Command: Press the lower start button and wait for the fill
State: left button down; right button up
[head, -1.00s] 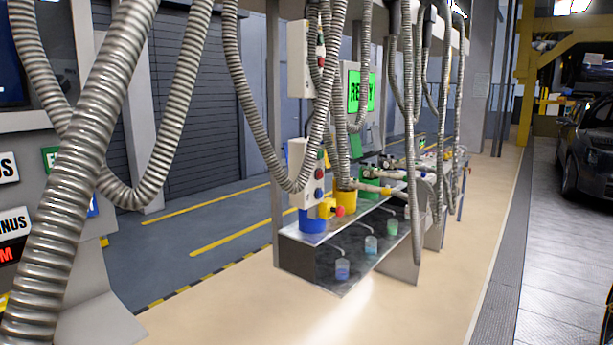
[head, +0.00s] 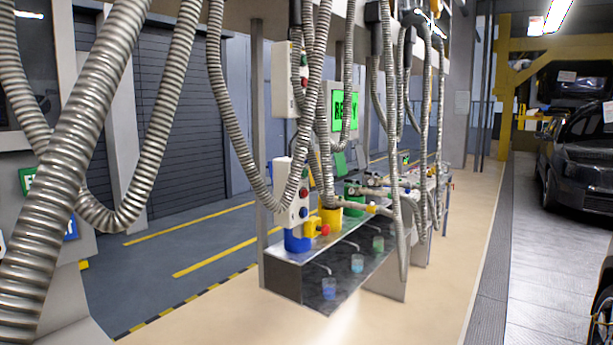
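A lower white control box (head: 284,190) hangs on the filling station, with a red button (head: 303,192) and a blue button (head: 303,212). A hose partly covers its top edge. An upper white control box (head: 284,80) with a red button (head: 304,82) hangs above it. Which button is the start button I cannot tell. A green screen (head: 354,110) behind the hoses shows letters, partly hidden, that begin "RE" and end "Y". Neither of my grippers is in view.
Thick corrugated hoses (head: 70,150) hang across the left and middle. Blue (head: 296,241) and yellow (head: 330,219) fittings stand on the station bench, with small clear cups (head: 329,288) below. Beige floor (head: 440,300) is clear to the right. A dark car (head: 585,165) stands at far right.

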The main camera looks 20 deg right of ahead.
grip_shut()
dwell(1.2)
